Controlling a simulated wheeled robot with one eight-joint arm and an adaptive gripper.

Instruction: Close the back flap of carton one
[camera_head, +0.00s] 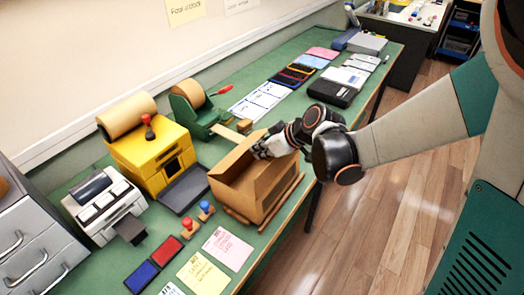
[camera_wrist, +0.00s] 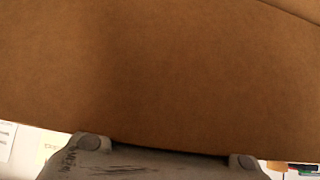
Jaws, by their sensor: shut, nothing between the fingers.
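A brown cardboard carton (camera_head: 262,195) stands near the front edge of the green bench in the head view. A flap (camera_head: 238,160) shows on its upper side, toward the wall. I cannot tell exactly how far it is folded. My gripper (camera_head: 260,151) is at the carton's top, at the far right end, shut with nothing held. In the wrist view a cardboard panel (camera_wrist: 160,70) fills most of the picture, very close to my gripper's pale housing (camera_wrist: 150,165). Contact cannot be made out. My arm hides part of the carton's far end.
A yellow machine with a brown roll (camera_head: 150,150) and a green tape dispenser (camera_head: 195,105) stand behind the carton. Stamps (camera_head: 206,209), ink pads and paper cards (camera_head: 228,248) lie to the front left. Phones and a black case (camera_head: 333,91) lie farther back.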

